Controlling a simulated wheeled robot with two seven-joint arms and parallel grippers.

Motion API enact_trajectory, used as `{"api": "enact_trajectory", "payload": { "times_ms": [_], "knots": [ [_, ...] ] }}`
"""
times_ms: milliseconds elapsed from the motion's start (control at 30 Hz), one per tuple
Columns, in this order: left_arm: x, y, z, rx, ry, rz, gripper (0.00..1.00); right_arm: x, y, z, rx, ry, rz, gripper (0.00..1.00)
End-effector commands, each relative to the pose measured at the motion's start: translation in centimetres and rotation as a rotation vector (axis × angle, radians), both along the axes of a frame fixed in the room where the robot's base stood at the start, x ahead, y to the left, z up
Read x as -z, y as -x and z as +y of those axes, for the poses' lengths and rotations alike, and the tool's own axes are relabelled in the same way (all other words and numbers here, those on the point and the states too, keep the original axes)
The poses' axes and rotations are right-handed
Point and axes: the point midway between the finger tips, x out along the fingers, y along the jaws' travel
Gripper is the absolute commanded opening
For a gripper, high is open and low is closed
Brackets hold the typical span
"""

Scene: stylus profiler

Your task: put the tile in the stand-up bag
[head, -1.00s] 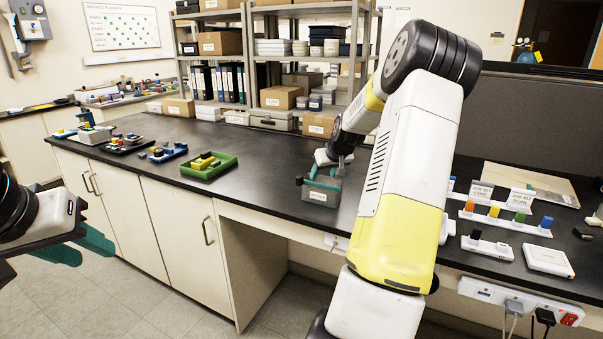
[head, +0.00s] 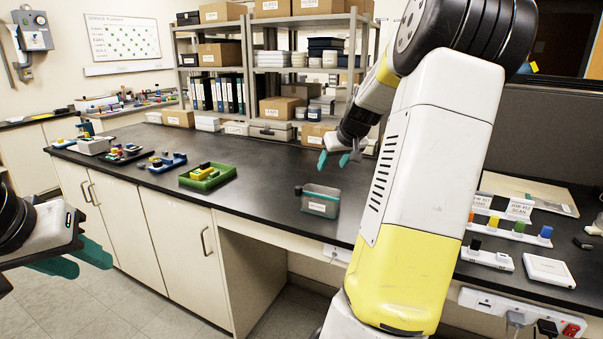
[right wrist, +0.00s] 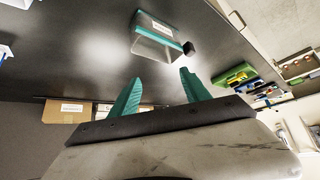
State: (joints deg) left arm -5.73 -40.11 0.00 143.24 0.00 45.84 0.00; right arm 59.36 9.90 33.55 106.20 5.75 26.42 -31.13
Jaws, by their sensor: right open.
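The stand-up bag (head: 317,209), grey and see-through with a teal top edge and white label, stands upright on the black bench in the head view. It also shows in the right wrist view (right wrist: 158,40). A small dark block (head: 298,190) is at its upper left corner; I cannot tell what it is. My right gripper (head: 333,160) is open and empty, above and behind the bag, apart from it; its teal fingers also show in the right wrist view (right wrist: 160,85). My left gripper (head: 88,258) is open and empty, off the bench front. I cannot identify the tile; the bag's contents are unclear.
A green tray (head: 226,177) with yellow and dark pieces lies left of the bag, with a blue tray (head: 178,164) beyond. A white rack (head: 512,235) with coloured blocks is at the right. Shelves stand behind. Bench between green tray and bag is clear.

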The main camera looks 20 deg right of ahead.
Motion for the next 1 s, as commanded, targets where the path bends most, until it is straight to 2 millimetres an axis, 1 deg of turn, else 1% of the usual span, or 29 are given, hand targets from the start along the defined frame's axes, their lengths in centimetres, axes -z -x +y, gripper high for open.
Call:
{"api": "enact_trajectory", "payload": {
  "times_ms": [67, 133, 167, 200, 267, 300, 367, 400, 467, 500, 567, 600, 700, 733, 833, 900, 1000],
  "knots": [
    [0.0, 0.0, 0.0, 0.000, 0.000, 0.000, 0.36, -0.6, 0.4, 1.5, -0.013, 0.005, 0.007, 0.55],
    [0.0, 0.0, 0.0, 0.000, 0.000, 0.000, 0.36, -1.3, 1.1, 4.1, -0.034, 0.013, 0.024, 0.55],
    [0.0, 0.0, 0.0, 0.000, 0.000, 0.000, 0.36, -1.7, 1.6, 5.5, -0.046, 0.017, 0.033, 0.55],
    [0.0, 0.0, 0.0, 0.000, 0.000, 0.000, 0.36, -2.2, 2.5, 7.7, -0.061, 0.023, 0.047, 0.55],
    [0.0, 0.0, 0.0, 0.000, 0.000, 0.000, 0.36, -3.2, 4.3, 11.2, -0.081, 0.030, 0.065, 0.55],
    [0.0, 0.0, 0.0, 0.000, 0.000, 0.000, 0.36, -3.7, 5.9, 13.4, -0.092, 0.031, 0.075, 0.55],
    [0.0, 0.0, 0.0, 0.000, 0.000, 0.000, 0.36, -4.4, 8.5, 16.4, -0.105, 0.030, 0.087, 0.55],
    [0.0, 0.0, 0.0, 0.000, 0.000, 0.000, 0.36, -4.8, 10.3, 18.2, -0.113, 0.025, 0.091, 0.55],
    [0.0, 0.0, 0.0, 0.000, 0.000, 0.000, 0.36, -5.2, 13.2, 20.5, -0.121, 0.011, 0.096, 0.55],
    [0.0, 0.0, 0.0, 0.000, 0.000, 0.000, 0.36, -5.4, 15.2, 21.9, -0.127, -0.002, 0.096, 0.55],
    [0.0, 0.0, 0.0, 0.000, 0.000, 0.000, 0.36, -5.4, 18.0, 23.6, -0.136, -0.027, 0.097, 0.55],
    [0.0, 0.0, 0.0, 0.000, 0.000, 0.000, 0.36, -5.2, 19.8, 24.5, -0.144, -0.046, 0.097, 0.55],
    [0.0, 0.0, 0.0, 0.000, 0.000, 0.000, 0.36, -4.6, 23.4, 26.2, -0.162, -0.094, 0.101, 0.55],
    [0.0, 0.0, 0.0, 0.000, 0.000, 0.000, 0.36, -4.4, 24.3, 26.6, -0.167, -0.107, 0.103, 0.55],
    [0.0, 0.0, 0.0, 0.000, 0.000, 0.000, 0.36, -3.7, 26.3, 27.4, -0.181, -0.140, 0.109, 0.55],
    [0.0, 0.0, 0.0, 0.000, 0.000, 0.000, 0.36, -3.5, 27.1, 27.6, -0.186, -0.153, 0.113, 0.55],
    [0.0, 0.0, 0.0, 0.000, 0.000, 0.000, 0.36, -3.3, 27.5, 27.7, -0.188, -0.160, 0.115, 0.55]
  ]
}}
